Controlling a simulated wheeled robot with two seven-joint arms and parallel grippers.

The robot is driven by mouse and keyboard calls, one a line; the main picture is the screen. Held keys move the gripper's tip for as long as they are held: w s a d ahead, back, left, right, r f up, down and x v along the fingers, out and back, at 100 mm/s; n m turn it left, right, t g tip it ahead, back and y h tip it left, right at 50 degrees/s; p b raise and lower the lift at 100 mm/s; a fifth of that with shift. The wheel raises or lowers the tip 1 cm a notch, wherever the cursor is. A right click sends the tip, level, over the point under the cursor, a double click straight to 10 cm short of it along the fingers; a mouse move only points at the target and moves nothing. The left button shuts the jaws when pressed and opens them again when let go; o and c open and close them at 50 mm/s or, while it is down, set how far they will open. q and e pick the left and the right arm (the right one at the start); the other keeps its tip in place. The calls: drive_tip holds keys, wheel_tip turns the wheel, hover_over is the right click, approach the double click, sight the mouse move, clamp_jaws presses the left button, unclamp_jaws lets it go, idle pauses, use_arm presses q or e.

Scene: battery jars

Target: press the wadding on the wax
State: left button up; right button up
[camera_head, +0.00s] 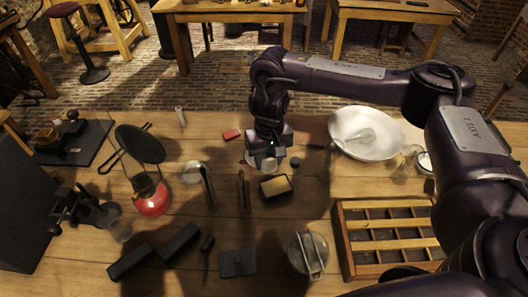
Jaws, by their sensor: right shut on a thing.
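My right gripper (266,158) points down over the middle of the table. It is shut on a small pale thing (268,167), mostly hidden by the fingers; I cannot tell for sure whether it is the wadding. A black tray with a tan, wax-like pad (275,186) lies just below the gripper in the picture, apart from it. I cannot make out with certainty which thing is the wax. My left gripper is not in view.
Two upright dark pieces (242,188) stand left of the tray. A white bowl (345,145) is at the right, a wooden compartment tray (344,240) at lower right. A red-based lamp (152,203), a black pan (140,143) and several black blocks (179,243) lie left.

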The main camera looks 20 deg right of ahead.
hover_over(277, 187)
wheel_tip(277, 187, down, 4)
drive_tip(key=shift+m, duration=0.3)
drive_tip(key=f+b, duration=0.6)
drive_tip(key=b, duration=0.2)
drive_tip(key=shift+w+f, duration=0.15)
drive_tip(key=shift+w, duration=0.05)
drive_tip(key=shift+f, duration=0.55)
idle(0.7)
drive_tip(key=shift+s+a+f+p, duration=0.1)
drive_tip(key=shift+s+f+p, duration=0.1)
drive_tip(key=shift+p, duration=0.25)
idle(2.0)
wheel_tip(277, 187, up, 2)
drive_tip(key=shift+w+r+p, duration=0.1)
drive_tip(key=shift+w+p, duration=0.05)
drive_tip(key=shift+p, duration=1.05)
wheel_tip(277, 187, up, 5)
drive_tip(key=p, duration=0.6)
drive_tip(key=shift+r, duration=0.1)
